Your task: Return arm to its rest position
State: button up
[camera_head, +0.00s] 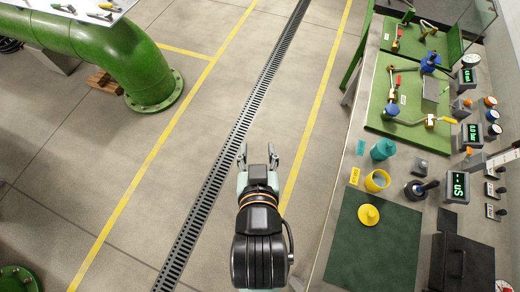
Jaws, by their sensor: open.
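My gripper (257,158) is near the middle of the head view, at the end of my arm. Its two grey fingers point away toward the top of the picture and stand apart. Nothing is between them. It hangs over the open floor, left of the workbench and clear of it. The dark drain grate shows below and to its left.
The workbench on the right bears a dark green mat (372,243), a yellow lid (368,215), a yellow cup (376,181), a teal bottle (383,149), green valve panels (408,104) and several gauges. A large green pipe (120,50) stands upper left. The central floor is free.

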notch_tip(320, 180, up, 19)
jog(key=p, duration=1.9)
jog(key=shift+d, duration=0.15)
